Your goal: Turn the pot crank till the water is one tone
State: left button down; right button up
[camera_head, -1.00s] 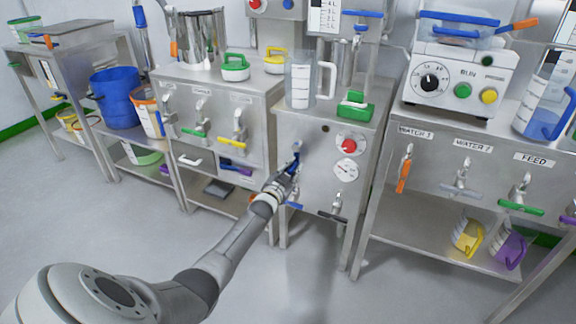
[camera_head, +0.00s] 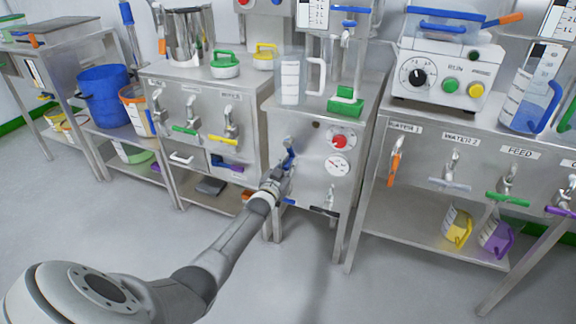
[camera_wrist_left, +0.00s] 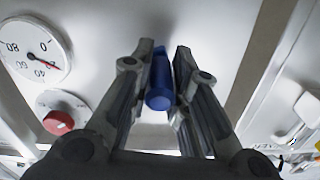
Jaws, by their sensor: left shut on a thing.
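A blue crank handle (camera_head: 289,155) sticks out from the front of the middle steel cabinet (camera_head: 300,185). My left gripper (camera_head: 282,172) is at this cabinet front and shut on the handle. In the left wrist view the blue handle (camera_wrist_left: 160,82) lies between the two fingers of my left gripper (camera_wrist_left: 160,95), its rounded end towards the camera. The crank's pivot is hidden behind the gripper. A steel pot (camera_head: 187,38) stands on the bench to the left. The water inside is not visible. My right gripper is not in view.
A red knob (camera_head: 340,141) and a round gauge (camera_head: 337,165) sit right of the crank. A tap with a black lever (camera_head: 325,211) is below them. The floor in front is clear.

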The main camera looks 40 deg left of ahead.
pick_arm(q)
jog(key=c, duration=1.3)
grip_release()
jog(key=v, duration=1.2)
